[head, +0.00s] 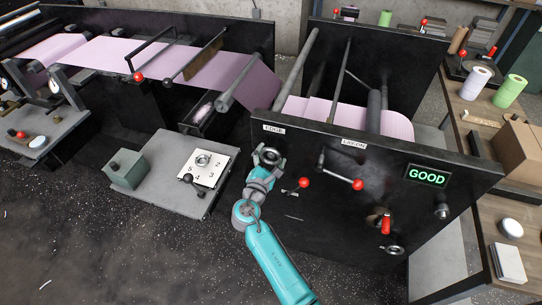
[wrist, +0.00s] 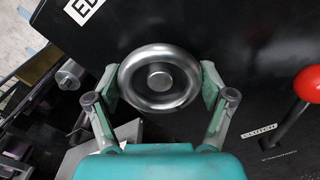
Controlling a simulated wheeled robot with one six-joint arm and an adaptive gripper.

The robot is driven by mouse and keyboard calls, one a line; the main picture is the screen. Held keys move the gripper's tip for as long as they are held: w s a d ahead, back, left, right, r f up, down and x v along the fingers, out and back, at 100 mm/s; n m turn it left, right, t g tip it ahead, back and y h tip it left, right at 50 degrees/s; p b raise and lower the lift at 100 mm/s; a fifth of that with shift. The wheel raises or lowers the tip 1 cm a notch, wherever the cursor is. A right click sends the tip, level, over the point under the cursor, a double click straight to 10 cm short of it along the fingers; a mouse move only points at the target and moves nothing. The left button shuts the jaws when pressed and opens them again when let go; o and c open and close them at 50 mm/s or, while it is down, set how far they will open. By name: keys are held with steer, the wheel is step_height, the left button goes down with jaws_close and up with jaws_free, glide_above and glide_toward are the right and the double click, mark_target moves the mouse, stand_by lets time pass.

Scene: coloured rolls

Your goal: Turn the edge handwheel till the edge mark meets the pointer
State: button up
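The edge handwheel (head: 269,156) is a round silver wheel with a central hub, on the black panel below the white EDGE label (head: 273,129). In the wrist view the handwheel (wrist: 160,78) fills the middle. My gripper (wrist: 160,82) has one finger pad at the left of its rim and one at the right, both seeming to touch it. The gripper (head: 267,165) reaches the panel from below in the head view. I cannot make out the edge mark or pointer in either view.
A red-knobbed lever (head: 303,183) sits right of the wheel; in the wrist view its red knob (wrist: 308,84) is near the CLUTCH label. A lit GOOD sign (head: 427,175) is farther right. Pink web (head: 100,50) runs behind.

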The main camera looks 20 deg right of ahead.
steer(key=shift+m, duration=0.3)
steer(key=m, duration=0.3)
steer(key=shift+m, duration=0.3)
steer(key=m, duration=0.4)
steer(key=shift+f+m, duration=0.1)
steer(key=shift+m, duration=0.2)
steer(key=m, duration=0.8)
steer(key=shift+f+m, duration=0.1)
steer(key=shift+m, duration=0.2)
steer(key=shift+d+m, duration=0.1)
steer(key=shift+m, duration=0.2)
steer(key=o, duration=1)
steer(key=shift+o, duration=0.2)
